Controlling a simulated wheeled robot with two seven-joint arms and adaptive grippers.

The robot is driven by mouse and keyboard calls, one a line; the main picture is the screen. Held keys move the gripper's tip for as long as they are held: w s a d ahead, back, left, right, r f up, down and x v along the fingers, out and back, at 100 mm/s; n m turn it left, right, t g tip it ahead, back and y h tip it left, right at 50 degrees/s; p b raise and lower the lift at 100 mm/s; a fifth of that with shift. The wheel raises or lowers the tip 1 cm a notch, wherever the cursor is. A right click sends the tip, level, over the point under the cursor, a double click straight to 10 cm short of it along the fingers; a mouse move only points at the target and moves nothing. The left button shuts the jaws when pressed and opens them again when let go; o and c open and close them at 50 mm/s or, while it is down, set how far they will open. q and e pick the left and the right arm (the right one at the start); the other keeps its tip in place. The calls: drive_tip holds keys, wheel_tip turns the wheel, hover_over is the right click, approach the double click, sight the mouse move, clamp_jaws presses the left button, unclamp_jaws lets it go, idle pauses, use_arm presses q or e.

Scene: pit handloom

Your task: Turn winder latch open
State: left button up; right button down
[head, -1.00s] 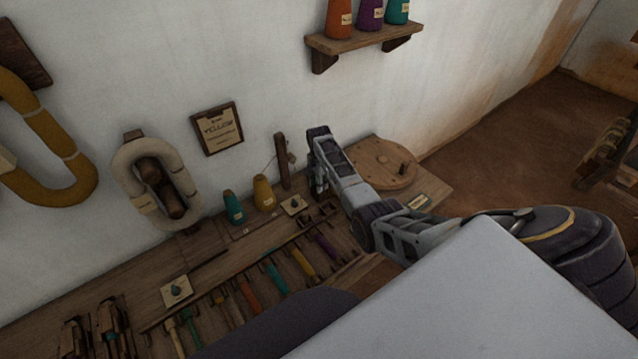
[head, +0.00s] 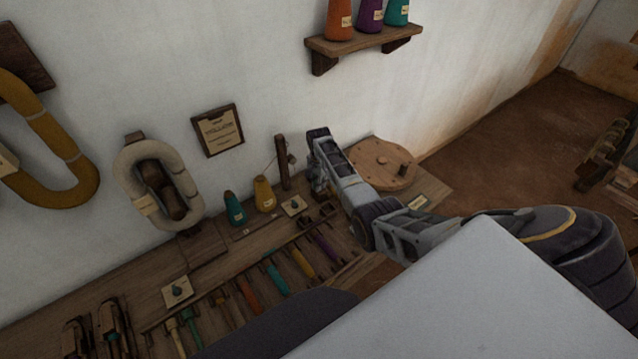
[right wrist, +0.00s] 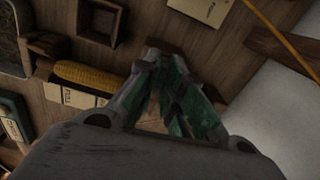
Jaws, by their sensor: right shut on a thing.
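My right gripper (head: 320,190) reaches down over the wooden bench, beside an upright wooden post (head: 282,162). In the right wrist view its fingers (right wrist: 168,62) are close together. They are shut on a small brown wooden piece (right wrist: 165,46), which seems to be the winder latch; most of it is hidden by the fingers. Its turn angle cannot be told. A yellow bobbin with a label (right wrist: 88,75) lies just left of the fingers. My left gripper is not in view.
A round wooden disc with a peg (head: 380,160) is right of the gripper. Yellow (head: 264,194) and teal (head: 234,208) cones stand left of the post. Several tools lie along the bench front (head: 270,275). A shelf (head: 362,42) with cones hangs above.

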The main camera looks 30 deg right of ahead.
drive_tip(key=shift+r+n+p, duration=0.1)
drive_tip(key=shift+n+p, duration=0.8)
drive_tip(key=shift+n, duration=0.7)
drive_tip(key=n+p, duration=0.1)
drive_tip(key=n, duration=0.2)
drive_tip(key=shift+p, duration=0.4)
drive_tip(key=shift+n, duration=0.7)
drive_tip(key=n+p, duration=0.1)
drive_tip(key=n, duration=0.2)
drive_tip(key=shift+n, duration=1.2)
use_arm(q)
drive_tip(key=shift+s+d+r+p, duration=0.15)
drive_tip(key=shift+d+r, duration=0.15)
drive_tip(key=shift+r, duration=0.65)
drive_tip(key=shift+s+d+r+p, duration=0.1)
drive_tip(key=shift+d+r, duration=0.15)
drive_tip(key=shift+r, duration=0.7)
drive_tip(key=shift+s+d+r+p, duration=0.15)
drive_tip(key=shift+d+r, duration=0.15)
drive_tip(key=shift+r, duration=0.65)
use_arm(e)
drive_tip(key=shift+n, duration=2)
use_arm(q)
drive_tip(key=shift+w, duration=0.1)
